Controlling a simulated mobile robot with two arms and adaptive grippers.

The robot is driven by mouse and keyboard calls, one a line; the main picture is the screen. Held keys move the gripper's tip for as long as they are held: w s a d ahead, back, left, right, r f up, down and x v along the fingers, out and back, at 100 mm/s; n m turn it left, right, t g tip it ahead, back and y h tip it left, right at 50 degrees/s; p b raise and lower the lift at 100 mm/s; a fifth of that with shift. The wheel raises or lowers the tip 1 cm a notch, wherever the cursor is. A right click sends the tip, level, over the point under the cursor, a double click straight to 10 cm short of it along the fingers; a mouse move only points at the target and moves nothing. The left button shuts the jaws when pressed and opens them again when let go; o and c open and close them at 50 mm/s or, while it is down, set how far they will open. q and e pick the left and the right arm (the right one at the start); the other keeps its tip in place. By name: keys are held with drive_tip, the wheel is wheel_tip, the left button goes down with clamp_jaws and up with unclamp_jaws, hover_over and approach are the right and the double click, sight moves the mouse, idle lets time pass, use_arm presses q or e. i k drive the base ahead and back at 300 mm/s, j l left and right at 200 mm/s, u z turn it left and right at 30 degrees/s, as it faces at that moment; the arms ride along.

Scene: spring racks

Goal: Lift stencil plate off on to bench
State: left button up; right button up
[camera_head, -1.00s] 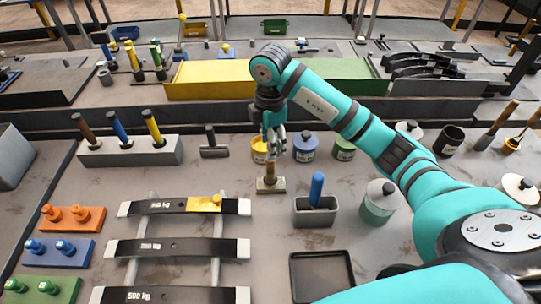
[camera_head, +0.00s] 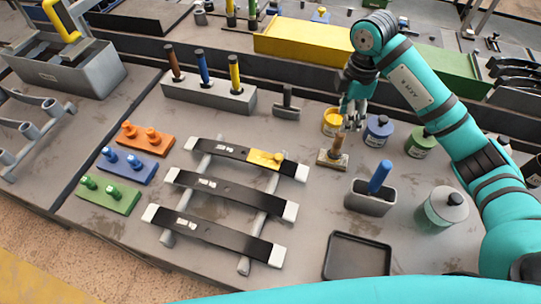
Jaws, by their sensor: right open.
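The stencil plate (camera_head: 264,158), a small yellow plate, lies on the black top spring (camera_head: 222,149) of the rack, right of the spring's middle. My right gripper (camera_head: 352,124) is open. It points down above and just behind a wooden-handled brush (camera_head: 333,160) on the bench (camera_head: 310,235), to the right of the stencil plate and apart from it. Whether its fingers touch the handle I cannot tell. My left gripper is not in view.
Two more black springs (camera_head: 215,193) lie across the rack in front. Paint pots (camera_head: 378,130) stand behind and beside the gripper. A grey holder (camera_head: 370,198) with a blue handle and a black tray (camera_head: 358,255) stand right of the rack. Bare bench lies between rack and tray.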

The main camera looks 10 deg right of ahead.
sight(278, 158)
drive_tip(key=i+j+z, duration=0.1)
drive_tip(key=j+z, duration=0.35)
drive_tip(key=j, duration=0.35)
drive_tip(key=j+z, duration=0.45)
drive_tip(key=j, duration=0.3)
